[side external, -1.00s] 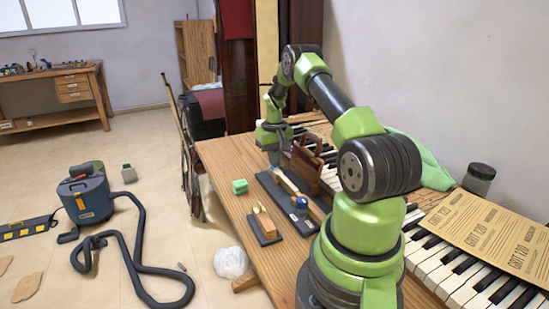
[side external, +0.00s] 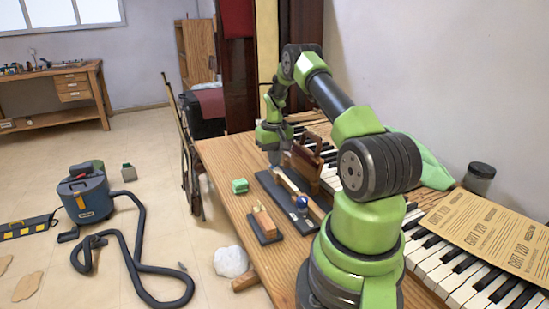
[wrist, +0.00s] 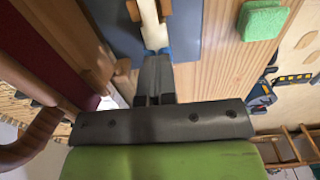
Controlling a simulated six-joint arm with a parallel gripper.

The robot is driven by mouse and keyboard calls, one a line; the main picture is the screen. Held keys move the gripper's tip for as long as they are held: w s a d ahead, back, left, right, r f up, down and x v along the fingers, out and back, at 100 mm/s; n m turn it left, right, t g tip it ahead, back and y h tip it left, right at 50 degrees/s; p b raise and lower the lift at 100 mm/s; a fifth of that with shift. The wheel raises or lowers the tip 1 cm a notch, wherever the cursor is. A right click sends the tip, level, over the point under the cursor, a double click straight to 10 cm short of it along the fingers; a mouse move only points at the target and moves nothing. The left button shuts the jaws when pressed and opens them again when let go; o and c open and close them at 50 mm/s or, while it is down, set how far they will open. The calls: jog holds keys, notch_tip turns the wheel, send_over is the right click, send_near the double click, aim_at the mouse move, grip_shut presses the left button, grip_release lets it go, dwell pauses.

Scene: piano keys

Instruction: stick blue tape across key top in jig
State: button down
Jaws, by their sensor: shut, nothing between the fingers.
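The pale key (wrist: 149,22) lies lengthwise in the dark jig (wrist: 188,40). In the side view the jig (side external: 276,197) sits on the wooden bench with the key (side external: 287,182) in it. My gripper (wrist: 154,62) is shut at the near end of the key, with its fingertips over it. Blue tape (wrist: 166,52) shows on both sides of the fingertips; its middle is hidden behind them. I cannot tell whether the fingertips touch it. In the side view my gripper (side external: 275,158) is at the far end of the jig. A round blue item (side external: 301,202) sits at the jig's near end.
A green block (side external: 239,186) and a small dark stand with a wooden piece (side external: 264,223) are left of the jig. A brown upright holder (side external: 304,160) stands close on its right. Piano keys (side external: 450,262) and sandpaper sheets (side external: 480,230) lie farther right.

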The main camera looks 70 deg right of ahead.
jog(key=shift+f, duration=0.55)
dwell(1.5)
jog(key=c, duration=1.3)
grip_release()
jog(key=shift+c, duration=0.2)
jog(key=shift+r, duration=3.05)
